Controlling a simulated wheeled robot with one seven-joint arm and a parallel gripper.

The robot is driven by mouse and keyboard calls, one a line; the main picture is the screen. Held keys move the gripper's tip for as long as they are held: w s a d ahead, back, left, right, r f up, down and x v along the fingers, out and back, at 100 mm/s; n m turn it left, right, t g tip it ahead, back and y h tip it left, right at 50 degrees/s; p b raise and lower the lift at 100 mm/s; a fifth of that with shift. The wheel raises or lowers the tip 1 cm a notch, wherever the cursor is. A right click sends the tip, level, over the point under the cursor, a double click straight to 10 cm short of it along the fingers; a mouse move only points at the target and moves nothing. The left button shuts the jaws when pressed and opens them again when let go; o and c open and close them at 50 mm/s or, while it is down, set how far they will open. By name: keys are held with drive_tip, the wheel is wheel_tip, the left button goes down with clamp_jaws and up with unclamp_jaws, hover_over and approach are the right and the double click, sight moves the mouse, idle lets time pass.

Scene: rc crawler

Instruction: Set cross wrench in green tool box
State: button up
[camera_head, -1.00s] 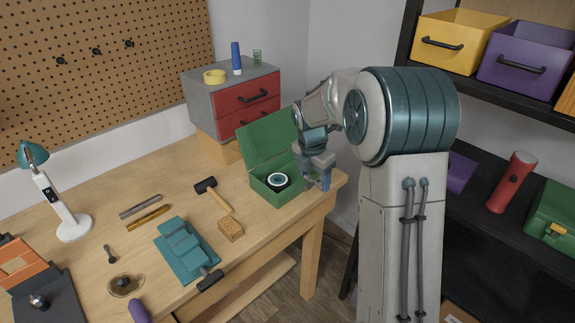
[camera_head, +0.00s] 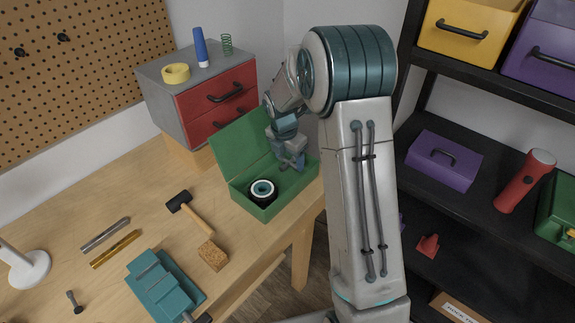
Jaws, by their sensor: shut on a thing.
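The green tool box (camera_head: 238,197) stands with its lid up at the right end of the workbench. A black round thing with a pale ring (camera_head: 262,191) lies inside, towards its left. My gripper (camera_head: 291,163) is over the right part of the box, its fingertips pointing down near the opening. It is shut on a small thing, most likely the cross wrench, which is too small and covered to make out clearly. I cannot tell whether the held thing touches the box floor.
A grey cabinet with red drawers (camera_head: 218,98) stands behind the box. A mallet (camera_head: 190,212), a brown block (camera_head: 213,255) and a teal vise (camera_head: 165,285) lie to the left. Another green box (camera_head: 557,210) and a red flashlight (camera_head: 525,180) are on the dark shelf at right.

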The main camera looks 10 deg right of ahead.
sight(288, 162)
drive_tip(key=shift+f, duration=1.8)
drive_tip(key=shift+f, duration=0.1)
drive_tip(key=o, duration=1)
